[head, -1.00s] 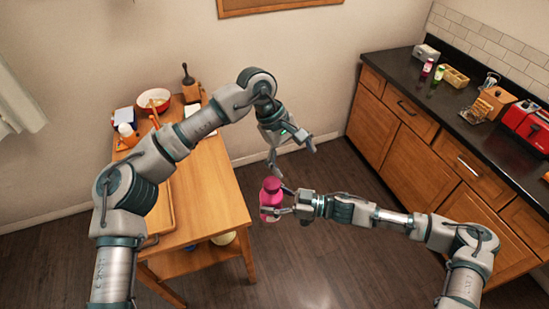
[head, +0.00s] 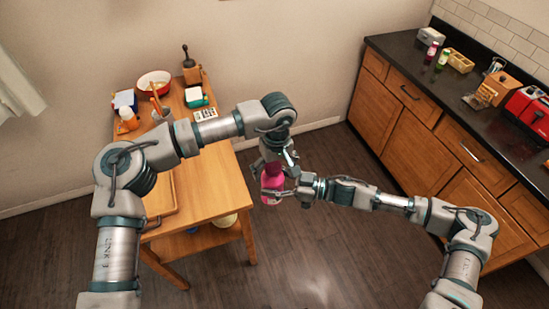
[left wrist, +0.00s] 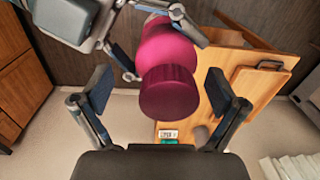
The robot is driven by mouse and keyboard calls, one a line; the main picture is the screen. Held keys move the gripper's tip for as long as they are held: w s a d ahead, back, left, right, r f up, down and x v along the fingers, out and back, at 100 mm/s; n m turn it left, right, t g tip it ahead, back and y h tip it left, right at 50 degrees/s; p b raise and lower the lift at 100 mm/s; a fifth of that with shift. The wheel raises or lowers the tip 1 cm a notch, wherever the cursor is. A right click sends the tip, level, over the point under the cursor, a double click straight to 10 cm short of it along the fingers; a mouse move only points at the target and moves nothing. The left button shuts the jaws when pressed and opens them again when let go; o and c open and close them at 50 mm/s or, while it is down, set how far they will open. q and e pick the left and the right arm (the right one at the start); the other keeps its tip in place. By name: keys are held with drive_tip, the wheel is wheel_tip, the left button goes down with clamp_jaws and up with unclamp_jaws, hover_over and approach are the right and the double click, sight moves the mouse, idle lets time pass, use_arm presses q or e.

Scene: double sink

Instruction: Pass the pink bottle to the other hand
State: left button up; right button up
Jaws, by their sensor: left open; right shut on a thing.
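The pink bottle (head: 271,184) is held above the floor, between the wooden table and the counter. My right gripper (head: 283,191) is shut on its body, coming from the right. In the left wrist view the bottle's dark pink cap (left wrist: 169,92) faces the camera, and the right gripper's fingers (left wrist: 158,45) lie around the body behind it. My left gripper (head: 273,163) is above the bottle, partly hidden by its own wrist. In the left wrist view the left gripper (left wrist: 160,97) is open, one finger on each side of the cap, with gaps between.
The wooden table (head: 215,178) stands to the left, with a red bowl (head: 154,82), an orange-white bottle (head: 128,119) and other items. The black counter (head: 470,120) runs along the right, holding bottles and a red toaster (head: 526,108). The floor between is clear.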

use_arm(q)
drive_tip(key=shift+f, duration=0.4)
drive_tip(key=shift+a, duration=0.1)
drive_tip(key=shift+c, duration=0.5)
use_arm(e)
drive_tip(key=shift+a, duration=0.1)
use_arm(q)
drive_tip(key=c, duration=1.1)
use_arm(e)
drive_tip(key=shift+a+r, duration=0.1)
use_arm(q)
drive_tip(key=shift+c, duration=0.7)
use_arm(e)
drive_tip(key=o, duration=1.3)
drive_tip(key=shift+c, duration=0.2)
drive_tip(key=shift+d, duration=0.2)
